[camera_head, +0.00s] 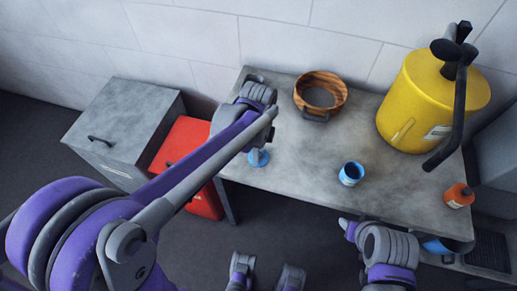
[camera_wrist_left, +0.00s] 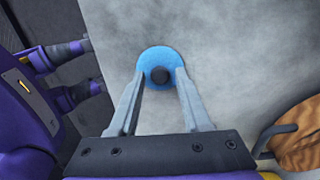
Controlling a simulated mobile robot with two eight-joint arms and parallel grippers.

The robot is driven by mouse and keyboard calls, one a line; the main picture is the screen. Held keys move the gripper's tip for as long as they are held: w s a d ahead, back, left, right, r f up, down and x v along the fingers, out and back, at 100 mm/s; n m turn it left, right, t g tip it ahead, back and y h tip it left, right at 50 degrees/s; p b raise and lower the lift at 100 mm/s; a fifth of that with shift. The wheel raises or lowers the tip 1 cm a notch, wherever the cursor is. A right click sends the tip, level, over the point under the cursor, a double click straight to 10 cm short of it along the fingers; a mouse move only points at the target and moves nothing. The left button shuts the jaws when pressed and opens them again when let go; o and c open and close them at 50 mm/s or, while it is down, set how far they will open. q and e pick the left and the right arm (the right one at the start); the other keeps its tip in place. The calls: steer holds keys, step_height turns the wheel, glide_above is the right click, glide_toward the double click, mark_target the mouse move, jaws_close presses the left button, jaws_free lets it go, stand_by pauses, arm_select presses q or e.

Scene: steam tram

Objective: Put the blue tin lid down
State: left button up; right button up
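The blue tin lid (camera_head: 258,158) is a small round disc with a dark knob, near the front left edge of the grey table (camera_head: 300,155). In the left wrist view the lid (camera_wrist_left: 160,57) appears flat against the tabletop. My left gripper (camera_wrist_left: 161,75) is above it, its two fingers on either side of the knob with a small gap at each side. In the head view my left forearm and wrist largely hide the fingers. A blue tin (camera_head: 351,174) stands right of the lid. My right gripper (camera_head: 347,229) is by the table's front edge; its fingers are unclear.
A wooden bowl (camera_head: 320,92) stands at the back of the table. A large yellow canister (camera_head: 425,105) with a black handle stands at the right. An orange bottle (camera_head: 458,196) is near the right front corner. A grey cabinet (camera_head: 125,125) and red box (camera_head: 190,150) stand left.

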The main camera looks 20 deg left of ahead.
arm_select(q)
steer(key=shift+r, duration=0.1)
steer(key=shift+r, duration=0.3)
step_height(320, 180, up, 12)
steer(key=f+p, duration=0.1)
steer(key=p, duration=0.1)
steer(key=s+a+f+n+t, duration=0.1)
steer(key=s+a+f+n, duration=0.1)
steer(key=s+n, duration=0.3)
steer(key=s+a+f+n+t, duration=0.2)
steer(key=s+f+n, duration=0.2)
steer(key=n, duration=0.3)
steer(key=s+a+f+n+t, duration=0.2)
steer(key=s+f+n, duration=0.1)
steer(key=s+n, duration=0.3)
steer(key=shift+s+a, duration=0.2)
steer(key=shift+a, duration=0.1)
steer(key=shift+r, duration=0.1)
steer(key=r+p, duration=0.2)
steer(key=w+r+p, duration=0.1)
steer(key=r+p, duration=0.1)
steer(key=r, duration=0.1)
steer(key=shift+w+r, duration=0.15)
steer(key=shift+r, duration=0.15)
